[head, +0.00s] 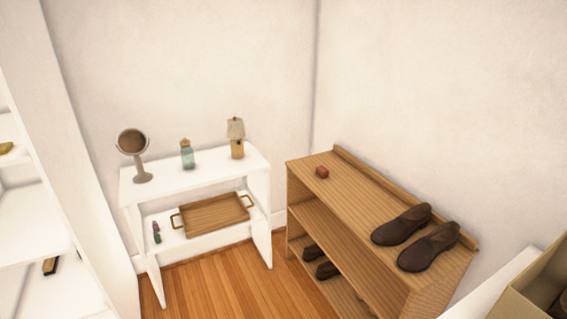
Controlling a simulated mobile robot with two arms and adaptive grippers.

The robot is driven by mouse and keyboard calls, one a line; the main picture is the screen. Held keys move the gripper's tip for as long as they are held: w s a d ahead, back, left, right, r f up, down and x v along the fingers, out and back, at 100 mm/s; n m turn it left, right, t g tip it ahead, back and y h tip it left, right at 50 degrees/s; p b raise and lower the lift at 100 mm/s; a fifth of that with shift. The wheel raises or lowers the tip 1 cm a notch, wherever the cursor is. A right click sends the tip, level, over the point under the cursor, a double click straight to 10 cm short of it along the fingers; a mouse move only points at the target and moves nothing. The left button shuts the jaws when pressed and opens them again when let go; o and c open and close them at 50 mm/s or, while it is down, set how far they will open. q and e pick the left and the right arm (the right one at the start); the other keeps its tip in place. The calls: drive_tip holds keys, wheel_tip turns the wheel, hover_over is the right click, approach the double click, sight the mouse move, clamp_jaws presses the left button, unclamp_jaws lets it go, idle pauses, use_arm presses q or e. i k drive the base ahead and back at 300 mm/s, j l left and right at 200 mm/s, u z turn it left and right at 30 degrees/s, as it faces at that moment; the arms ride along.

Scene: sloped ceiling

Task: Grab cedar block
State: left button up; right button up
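A small reddish-brown block (322,172), which looks like the cedar block, lies on the top of the wooden shoe rack (345,188), near its left end. Nothing touches it. Neither of my grippers shows in the head view.
A pair of dark brown shoes (402,226) stands on the rack top, right of the block, and more shoes (327,270) sit lower down. A white console (205,178) holds a mirror (132,142), a glass bottle (187,155), a small lamp (236,138) and a wooden tray (215,214). Wooden floor (235,293) is clear.

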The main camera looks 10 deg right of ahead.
sight(321, 171)
drive_tip(key=i+j+u, duration=0.15)
drive_tip(key=i, duration=0.4)
drive_tip(key=i+j+u, duration=0.15)
drive_tip(key=i, duration=0.45)
drive_tip(key=i+z, duration=0.95)
drive_tip(key=k+j, duration=0.05)
drive_tip(key=k, duration=0.05)
